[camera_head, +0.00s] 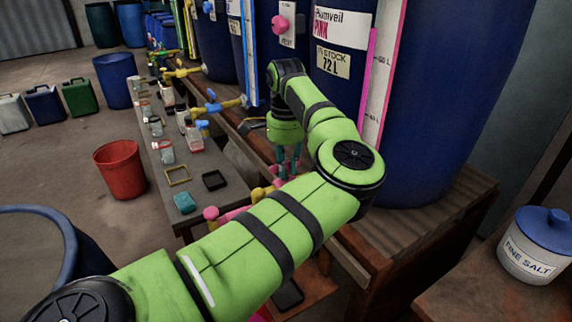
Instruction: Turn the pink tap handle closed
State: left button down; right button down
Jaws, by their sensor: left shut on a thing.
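The pink tap sits low on the front of the large blue vat labelled PINK (433,100), mostly behind my left arm. Its pink spout end (211,213) and yellow body (260,193) show past the arm's edge. My left gripper (288,170) points down over the tap, with its thin fingers around the pink tap handle (275,171). It is shut on the handle, though the arm hides most of the contact. The handle's exact angle cannot be told. My right gripper is not in view.
A narrow bench (151,178) with jars, small trays and a teal sponge (184,203) runs left of the vats. Blue (211,95) and yellow (183,73) taps stand farther back. A red bucket (120,170) is on the floor. A salt tub (537,250) stands at right.

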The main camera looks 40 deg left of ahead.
pick_arm(q)
jog(key=shift+m, duration=1.1)
jog(key=m, duration=0.5)
jog(key=shift+s+f+b, duration=0.1)
jog(key=shift+s+b, duration=0.05)
jog(key=shift+b, duration=0.25)
jog(key=m, duration=0.4)
jog(key=shift+a, duration=0.1)
jog(key=m+b, duration=0.1)
jog(key=m, duration=0.3)
jog(key=shift+a, duration=0.1)
jog(key=shift+m, duration=1)
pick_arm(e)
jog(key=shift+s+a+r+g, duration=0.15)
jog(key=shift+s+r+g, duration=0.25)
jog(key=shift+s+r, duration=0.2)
pick_arm(q)
jog(key=c, duration=1.1)
grip_release()
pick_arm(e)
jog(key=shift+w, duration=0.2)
